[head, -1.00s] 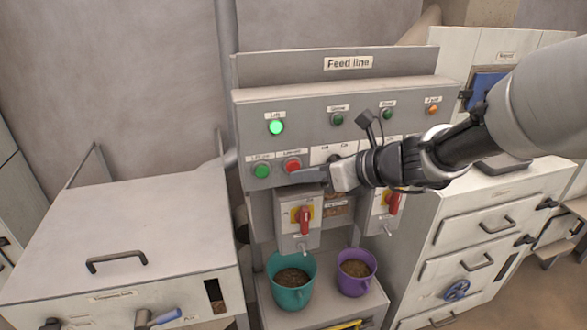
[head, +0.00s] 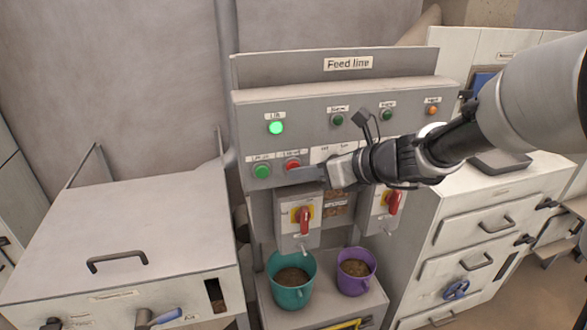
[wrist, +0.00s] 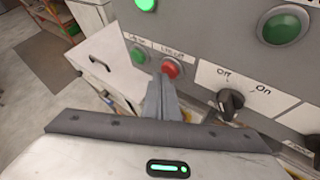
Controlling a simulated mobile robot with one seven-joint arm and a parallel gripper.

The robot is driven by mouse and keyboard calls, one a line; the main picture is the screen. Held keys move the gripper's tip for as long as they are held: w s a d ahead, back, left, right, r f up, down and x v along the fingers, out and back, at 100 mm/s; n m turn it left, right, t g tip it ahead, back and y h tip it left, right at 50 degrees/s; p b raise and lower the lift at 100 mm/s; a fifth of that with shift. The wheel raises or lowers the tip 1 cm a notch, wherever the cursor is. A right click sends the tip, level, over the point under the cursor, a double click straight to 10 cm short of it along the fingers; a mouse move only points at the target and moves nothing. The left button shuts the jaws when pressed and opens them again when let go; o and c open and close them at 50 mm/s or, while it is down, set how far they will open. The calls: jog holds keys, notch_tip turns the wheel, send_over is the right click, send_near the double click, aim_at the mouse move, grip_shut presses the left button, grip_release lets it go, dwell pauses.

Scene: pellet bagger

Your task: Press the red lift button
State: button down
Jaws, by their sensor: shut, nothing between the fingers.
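The red lift button (head: 292,164) sits on the grey "Feed line" panel, right of a green button (head: 262,171). The red button also shows in the wrist view (wrist: 172,68), partly covered at its lower left by my fingers. My gripper (head: 290,174) reaches in from the right with its fingers shut and empty. In the wrist view the fingertips (wrist: 160,78) are right at the red button's lower edge. I cannot tell whether they touch it. The green lift lamp (head: 276,128) above is lit.
A black rotary knob (wrist: 231,101) marked Off and On is right of the red button. Below the panel are red-and-yellow switches (head: 304,214), a teal bucket (head: 291,295) and a purple bucket (head: 356,286). A white chest (head: 130,225) stands left.

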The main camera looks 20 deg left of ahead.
jog(key=shift+w+a, duration=0.1)
dwell(0.4)
jog(key=shift+s+d, duration=0.4)
jog(key=shift+s, duration=0.2)
jog(key=s+d, duration=0.3)
jog(key=s, duration=0.2)
dwell(0.3)
jog(key=shift+s+d+r, duration=0.1)
jog(key=shift+s, duration=0.05)
